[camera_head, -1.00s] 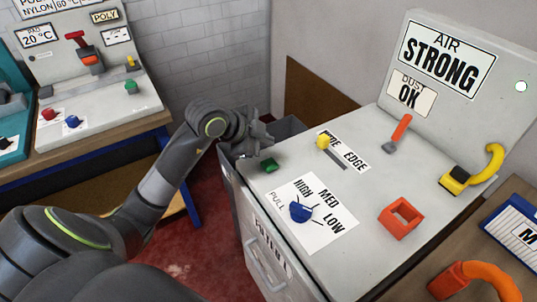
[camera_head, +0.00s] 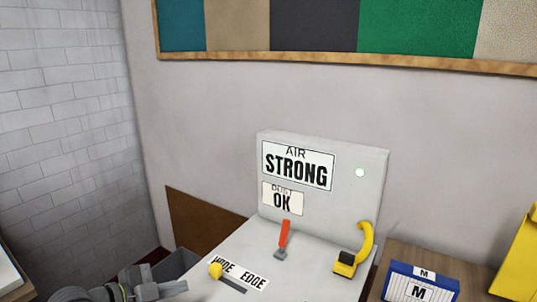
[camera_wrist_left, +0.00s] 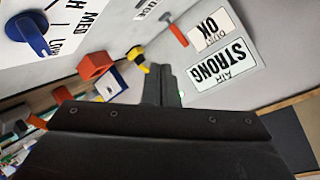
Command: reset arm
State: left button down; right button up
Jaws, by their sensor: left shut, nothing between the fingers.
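My left gripper (camera_head: 166,288) is at the bottom left of the head view, left of the machine's yellow slider knob (camera_head: 215,270). Its fingers look closed together and hold nothing. In the left wrist view the closed fingers (camera_wrist_left: 158,85) point toward the machine's panel, with the STRONG sign (camera_wrist_left: 222,68) to their right. Most of my left arm is cut off by the frame edge. My right gripper is not in view.
The grey machine (camera_head: 325,275) carries an orange lever (camera_head: 284,238) and a yellow hooked handle (camera_head: 362,245). A blue box marked M (camera_head: 420,282) stands on the wooden table at right. Colour samples hang on the wall.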

pick_arm(q)
jog(key=s+d+r+m+t+h, duration=0.1)
jog(key=s+d+r+t+h, duration=0.2)
jog(key=r+h, duration=0.25)
jog(key=s+a+r+n+t+y, duration=0.2)
jog(key=a+r+n+t+y, duration=0.1)
jog(key=a+r+n+t, duration=0.4)
jog(key=s+a+f+n+g+y, duration=0.3)
jog(key=s+a+f+n+y, duration=0.2)
jog(key=a+f+n+y, duration=1.1)
jog(key=s+d+f+m+g+h, duration=0.2)
jog(key=s+d+f+g, duration=0.3)
jog(key=s+f+g, duration=0.4)
jog(key=s+d+f+m+g+h, duration=0.1)
jog(key=s+d+f+m+g, duration=0.25)
jog(key=s+d+f, duration=0.5)
jog(key=s+a+f+n+g, duration=0.1)
jog(key=a+f, duration=0.1)
jog(key=f, duration=1)
jog(key=s+a+f+g, duration=0.1)
jog(key=a+f, duration=0.2)
jog(key=f, duration=0.9)
jog(key=s+d+f+g, duration=0.1)
jog(key=s+f, duration=1.3)
jog(key=f, duration=0.1)
jog(key=shift+d+h, duration=0.25)
jog(key=shift+h, duration=0.1)
